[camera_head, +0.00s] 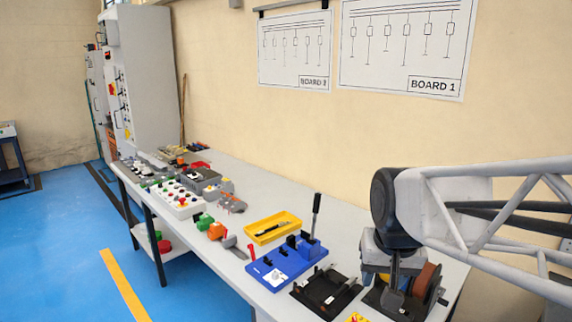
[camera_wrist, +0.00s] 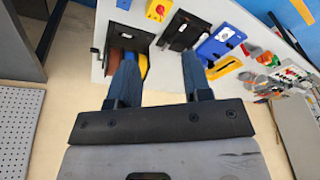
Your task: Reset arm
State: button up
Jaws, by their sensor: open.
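My gripper (camera_wrist: 160,64) is open in the wrist view, its two dark blue fingers apart with nothing between them. The arm reaches in from the right in the head view and hangs over the near right end of the grey workbench (camera_head: 352,212). The fingers are hard to make out there. Below them is a black fixture with a brown-orange reel (camera_head: 428,282), partly hidden by my wrist. The reel and fixture show beside the left finger in the wrist view (camera_wrist: 127,66).
A black fixture (camera_head: 325,292), a blue bender with an upright black lever (camera_head: 288,262) and a yellow tray (camera_head: 272,228) stand left of my gripper. Several coloured switches and small parts line the bench farther back.

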jog(key=s+d+f+n, duration=0.1)
jog(key=s+f, duration=0.2)
jog(key=s, duration=0.7)
jog(key=shift+d+f, duration=0.25)
jog(key=shift+f, duration=0.05)
jog(key=shift+s, duration=0.1)
dwell(0.7)
